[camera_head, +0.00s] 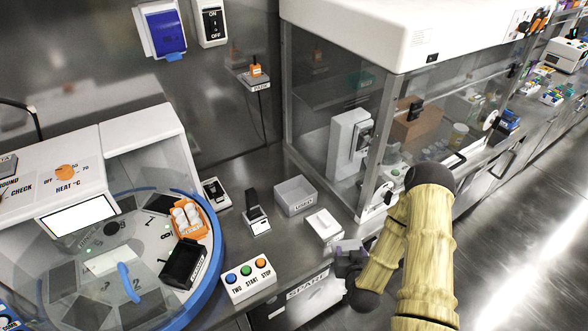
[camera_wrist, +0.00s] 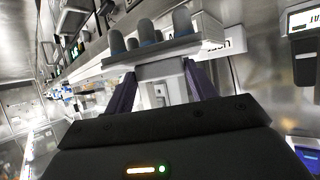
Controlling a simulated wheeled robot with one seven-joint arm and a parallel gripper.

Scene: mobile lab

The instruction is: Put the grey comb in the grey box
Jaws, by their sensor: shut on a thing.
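The grey comb (camera_wrist: 150,50), with several rounded teeth, is between the two dark purple fingers of my gripper (camera_wrist: 160,76) in the wrist view. My gripper is shut on its pale middle part, and the teeth point away from the palm. In the head view my gripper (camera_head: 348,250) is in front of the bench, right of the button panel; the comb is small and hard to make out there. The grey box (camera_head: 295,207) stands open on the bench, behind and left of my gripper and apart from it. Its visible inside looks empty.
A white block (camera_head: 322,227) stands between the grey box and my gripper. A small dark device (camera_head: 257,217) is left of the box. A button panel (camera_head: 248,283) sits at the bench front. A glass-walled cabinet (camera_head: 335,120) rises behind right.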

